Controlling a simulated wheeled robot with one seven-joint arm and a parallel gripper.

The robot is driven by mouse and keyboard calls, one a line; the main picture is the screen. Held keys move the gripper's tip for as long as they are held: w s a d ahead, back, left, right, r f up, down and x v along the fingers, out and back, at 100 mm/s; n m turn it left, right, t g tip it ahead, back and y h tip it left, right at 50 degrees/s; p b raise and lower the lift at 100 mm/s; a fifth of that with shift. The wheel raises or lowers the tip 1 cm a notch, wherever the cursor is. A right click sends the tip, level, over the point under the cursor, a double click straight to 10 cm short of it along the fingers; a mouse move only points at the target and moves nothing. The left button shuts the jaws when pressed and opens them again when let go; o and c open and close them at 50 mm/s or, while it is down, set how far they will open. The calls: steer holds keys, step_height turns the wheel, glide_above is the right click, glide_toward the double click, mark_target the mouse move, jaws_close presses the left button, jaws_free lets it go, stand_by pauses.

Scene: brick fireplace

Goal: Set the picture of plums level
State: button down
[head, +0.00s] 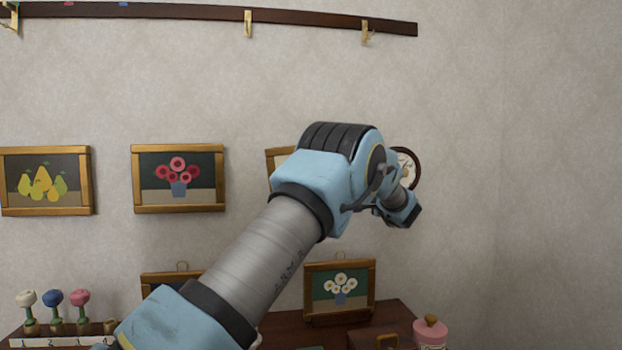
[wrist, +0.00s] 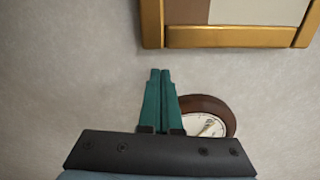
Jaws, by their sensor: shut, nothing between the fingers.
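No plums show in either view. A gold-framed picture (head: 273,165) hangs to the right of the pink flowers in the head view, mostly hidden behind my arm; only its upper left edge shows. The wrist view shows the lower part of a gold frame (wrist: 235,38), with brown and beige areas inside it. Its bottom rail looks about level there, but I cannot tell its true tilt. My gripper (wrist: 160,73) has its teal fingers together and empty, below the frame and apart from it in the picture. The fingers are hidden in the head view.
A round clock (wrist: 210,125) is beside the fingers, right; it also shows in the head view (head: 411,166). Pictures of pears (head: 42,181) and pink flowers (head: 179,178) hang left. A daisy picture (head: 340,288) stands on the dark furniture below. A hook rail (head: 200,12) runs above.

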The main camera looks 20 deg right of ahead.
steer(key=shift+w+a+b, duration=0.15)
steer(key=shift+a+b, duration=0.9)
steer(key=shift+b, duration=0.4)
steer(key=shift+w+a+b, duration=0.1)
steer(key=shift+a+b, duration=0.9)
steer(key=shift+b, duration=0.4)
stand_by(2.3)
steer(key=shift+d, duration=0.1)
steer(key=shift+s+d, duration=0.15)
steer(key=shift+d, duration=0.8)
steer(key=s+a+b, duration=0.1)
steer(key=s+b, duration=0.6)
steer(key=s, duration=0.1)
stand_by(0.4)
